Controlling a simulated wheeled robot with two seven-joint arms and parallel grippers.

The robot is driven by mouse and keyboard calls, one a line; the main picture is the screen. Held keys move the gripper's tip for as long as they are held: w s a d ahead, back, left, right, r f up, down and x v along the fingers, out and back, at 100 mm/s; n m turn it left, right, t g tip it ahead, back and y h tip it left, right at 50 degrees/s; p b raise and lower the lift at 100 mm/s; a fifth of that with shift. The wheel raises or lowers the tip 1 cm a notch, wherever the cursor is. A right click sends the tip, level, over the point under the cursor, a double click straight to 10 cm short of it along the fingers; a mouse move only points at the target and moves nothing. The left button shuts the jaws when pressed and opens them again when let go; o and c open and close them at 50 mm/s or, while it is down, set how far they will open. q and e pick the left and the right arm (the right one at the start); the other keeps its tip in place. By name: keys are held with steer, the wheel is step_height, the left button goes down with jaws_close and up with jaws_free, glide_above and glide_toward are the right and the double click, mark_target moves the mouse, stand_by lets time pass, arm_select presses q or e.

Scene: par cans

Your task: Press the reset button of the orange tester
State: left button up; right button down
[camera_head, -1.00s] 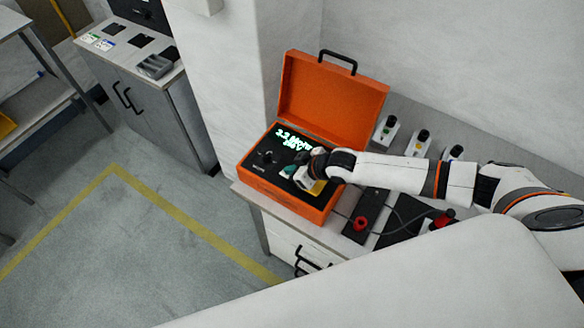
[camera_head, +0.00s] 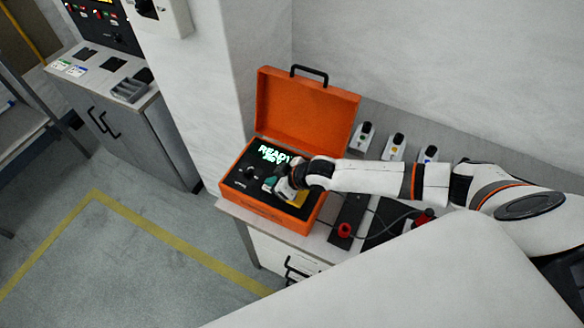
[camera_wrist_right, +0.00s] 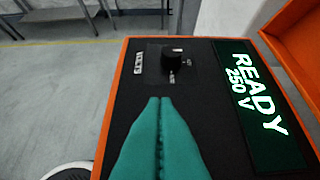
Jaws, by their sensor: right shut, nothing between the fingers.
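The orange tester (camera_head: 262,207) stands open on the bench, its lid (camera_head: 305,110) raised at the back. Its display (camera_head: 272,153) is lit green, and in the wrist view the display (camera_wrist_right: 255,100) reads READY 250 V. A black knob (camera_wrist_right: 172,57) with a white mark sits on the panel beyond the fingertips. My right gripper (camera_head: 268,184) is shut and empty over the panel, and its teal fingers (camera_wrist_right: 159,99) point at the panel below the knob. Whether the tips touch it I cannot tell. No reset button shows; the fingers hide part of the panel. My left gripper is out of view.
Several small white holders (camera_head: 396,146) stand along the wall right of the tester. A red knob (camera_head: 344,230) and cables lie on the bench in front of them. A grey cabinet (camera_head: 140,140) stands at the left, with open floor between.

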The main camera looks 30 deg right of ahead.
steer(key=v, duration=0.3)
steer(key=b+v, duration=0.1)
steer(key=v, duration=0.3)
steer(key=r+b+v, duration=0.1)
steer(key=v, duration=0.2)
steer(key=shift+w+a+r, duration=0.1)
steer(key=shift+w+a, duration=0.05)
steer(key=shift+w, duration=0.15)
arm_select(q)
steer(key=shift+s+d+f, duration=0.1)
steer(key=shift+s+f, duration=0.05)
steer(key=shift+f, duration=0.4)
arm_select(e)
steer(key=shift+s+r, duration=0.25)
steer(key=shift+r, duration=0.15)
steer(key=shift+f, duration=0.1)
